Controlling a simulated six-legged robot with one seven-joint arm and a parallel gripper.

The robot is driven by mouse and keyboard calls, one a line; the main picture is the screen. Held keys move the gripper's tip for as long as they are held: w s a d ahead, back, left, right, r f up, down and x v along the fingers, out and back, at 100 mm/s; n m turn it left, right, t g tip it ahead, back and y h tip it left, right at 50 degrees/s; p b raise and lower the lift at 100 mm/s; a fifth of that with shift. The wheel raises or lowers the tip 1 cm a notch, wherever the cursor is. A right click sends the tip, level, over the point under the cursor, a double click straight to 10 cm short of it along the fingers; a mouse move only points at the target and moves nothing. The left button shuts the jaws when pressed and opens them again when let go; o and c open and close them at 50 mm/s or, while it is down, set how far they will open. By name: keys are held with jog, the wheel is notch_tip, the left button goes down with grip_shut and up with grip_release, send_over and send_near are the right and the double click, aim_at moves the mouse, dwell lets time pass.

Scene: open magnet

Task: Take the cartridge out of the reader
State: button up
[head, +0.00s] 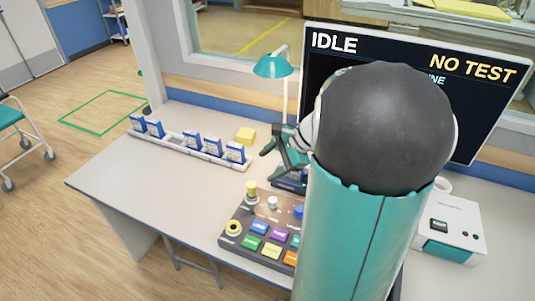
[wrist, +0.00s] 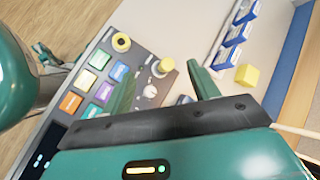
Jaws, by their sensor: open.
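My gripper (head: 277,153) is open and empty above the desk, behind the control panel. In the wrist view its two teal fingers (wrist: 165,88) are spread apart, with panel knobs beyond them. Several blue-and-white cartridges (head: 213,146) stand in a white rack (head: 178,143) with a gap in the row. Some cartridges also show in the wrist view (wrist: 235,33). A white box with a teal front (head: 452,228) sits at the right; I cannot tell whether it is the reader. A dark device partly shows below my gripper. No cartridge seated in a reader is clearly visible.
A control panel (head: 268,228) with coloured buttons and knobs lies at the desk's front. A yellow block (head: 245,135) and a teal lamp (head: 272,67) stand behind. A monitor (head: 490,88) reads IDLE, NO TEST. The desk's left part (head: 125,178) is clear. My arm hides the middle right.

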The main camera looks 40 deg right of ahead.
jog(key=s+d+f+m+t, duration=0.1)
jog(key=d+f+m+t, duration=0.25)
jog(key=d+m, duration=0.45)
jog(key=m+t+h, duration=0.2)
jog(key=m+t, duration=0.1)
jog(key=m, duration=0.1)
send_near(294, 175)
notch_tip(294, 175, up, 6)
jog(key=s+d, duration=0.2)
jog(key=shift+g, duration=0.35)
jog(key=x, duration=1.2)
jog(key=shift+w+f, duration=0.3)
jog(key=c, duration=1.2)
